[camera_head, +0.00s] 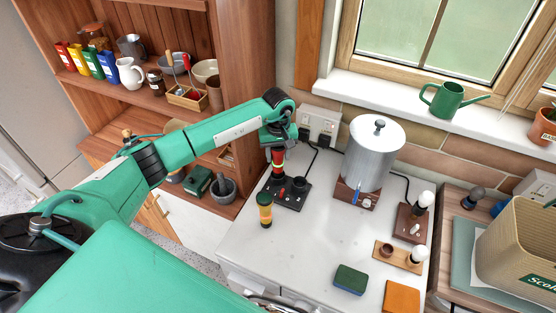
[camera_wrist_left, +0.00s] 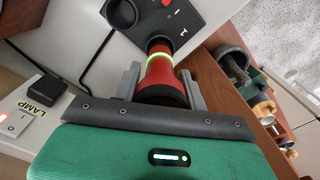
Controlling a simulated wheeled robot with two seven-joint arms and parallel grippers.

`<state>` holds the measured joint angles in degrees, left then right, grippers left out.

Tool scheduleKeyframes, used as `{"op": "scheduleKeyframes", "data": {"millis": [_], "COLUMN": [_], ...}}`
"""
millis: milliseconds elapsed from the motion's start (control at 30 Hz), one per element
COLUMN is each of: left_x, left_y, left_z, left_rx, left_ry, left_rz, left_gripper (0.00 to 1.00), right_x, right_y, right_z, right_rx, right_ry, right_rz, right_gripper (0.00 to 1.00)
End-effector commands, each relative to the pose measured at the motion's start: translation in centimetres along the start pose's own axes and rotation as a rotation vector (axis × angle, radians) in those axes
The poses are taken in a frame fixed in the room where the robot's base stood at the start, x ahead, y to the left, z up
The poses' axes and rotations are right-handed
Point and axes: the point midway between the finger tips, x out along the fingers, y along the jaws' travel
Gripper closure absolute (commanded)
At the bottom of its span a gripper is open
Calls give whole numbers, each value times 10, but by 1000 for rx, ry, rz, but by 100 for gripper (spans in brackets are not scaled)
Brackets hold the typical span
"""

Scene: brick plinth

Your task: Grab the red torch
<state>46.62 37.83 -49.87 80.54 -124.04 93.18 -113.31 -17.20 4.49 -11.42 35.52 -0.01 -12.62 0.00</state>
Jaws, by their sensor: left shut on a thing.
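The red torch (camera_wrist_left: 162,72) is between the two grey fingers of my left gripper (camera_wrist_left: 161,88) in the left wrist view, with a green glowing ring around it. In the head view the red torch (camera_head: 278,169) is upright below my left gripper (camera_head: 278,153), which partly hides it. The gripper is shut on it. The torch's lower end is at one socket of a black two-socket base (camera_head: 294,201); I cannot tell whether it is seated or just above. The base's other socket (camera_wrist_left: 121,13) is empty. My right gripper is not in view.
A metal urn (camera_head: 374,150) stands to the right, with bulb holders (camera_head: 412,223) and sponges (camera_head: 350,279) nearer. Wall sockets with plugs (camera_head: 318,125) are behind. A wooden shelf (camera_head: 240,60) rises at left. The front middle counter is clear.

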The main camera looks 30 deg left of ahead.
Motion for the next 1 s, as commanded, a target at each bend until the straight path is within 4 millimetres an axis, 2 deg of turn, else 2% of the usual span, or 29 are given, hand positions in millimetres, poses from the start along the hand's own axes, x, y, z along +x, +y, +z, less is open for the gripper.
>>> {"op": "scheduleKeyframes", "data": {"millis": [300,600,800,1000], "left_x": [-68,-131,-159,-174], "left_y": [0,0,0,0], "left_z": [-1,-1,0,0], "left_rx": [1,0,-1,-1], "left_ry": [6,4,3,1], "left_rz": [4,3,2,1], "left_gripper": [85,85,85,85], "right_x": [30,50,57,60], "right_y": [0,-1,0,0], "right_z": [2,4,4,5], "right_rx": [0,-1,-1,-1], "right_ry": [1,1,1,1], "right_rz": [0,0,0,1], "right_gripper": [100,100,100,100]}}
